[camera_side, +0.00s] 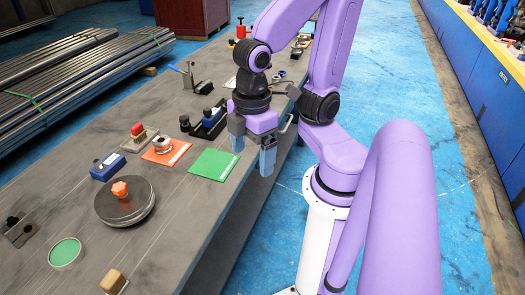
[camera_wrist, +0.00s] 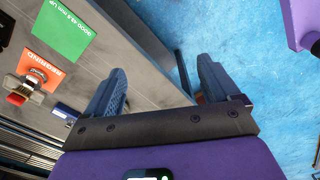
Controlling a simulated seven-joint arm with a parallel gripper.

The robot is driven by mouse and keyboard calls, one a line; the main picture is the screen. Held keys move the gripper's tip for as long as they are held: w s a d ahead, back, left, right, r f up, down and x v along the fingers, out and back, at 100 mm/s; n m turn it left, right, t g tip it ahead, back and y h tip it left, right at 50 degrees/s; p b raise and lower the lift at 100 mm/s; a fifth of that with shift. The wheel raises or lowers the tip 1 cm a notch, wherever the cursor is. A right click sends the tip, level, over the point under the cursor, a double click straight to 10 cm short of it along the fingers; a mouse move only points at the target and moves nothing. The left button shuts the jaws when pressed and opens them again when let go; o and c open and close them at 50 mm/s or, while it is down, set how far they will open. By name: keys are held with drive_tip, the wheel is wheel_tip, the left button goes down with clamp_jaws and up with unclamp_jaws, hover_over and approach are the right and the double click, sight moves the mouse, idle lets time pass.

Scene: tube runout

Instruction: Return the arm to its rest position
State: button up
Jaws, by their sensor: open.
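My gripper (camera_side: 252,148) hangs with its two blue-grey fingers pointing down, at the right edge of the grey workbench (camera_side: 185,228). The fingers stand wide apart with nothing between them. The wrist view also shows my gripper (camera_wrist: 162,70) open and empty, with bench edge and blue floor beyond the fingertips. A green card (camera_side: 213,164) lies flat on the bench, left of and below the gripper; it reads "GOOD" in the wrist view (camera_wrist: 62,32). An orange card (camera_side: 170,153), marked "REGRIND" in the wrist view (camera_wrist: 42,70), bears a small metal ring piece (camera_side: 162,143).
A round dark plate with an orange knob (camera_side: 120,188), a blue box (camera_side: 107,167), a red-button box (camera_side: 137,134) and a black fixture (camera_side: 208,122) stand on the bench. Steel tubes (camera_side: 80,75) lie at left.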

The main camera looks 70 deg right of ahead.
drive_tip(key=shift+s+d+f+n, duration=0.15)
drive_tip(key=shift+s+d, duration=0.1)
drive_tip(key=shift+s, duration=0.25)
drive_tip(key=shift+s+d+f+n, duration=0.1)
drive_tip(key=shift+s+d+n, duration=0.1)
drive_tip(key=shift+s, duration=0.3)
drive_tip(key=shift+r, duration=0.1)
idle(0.5)
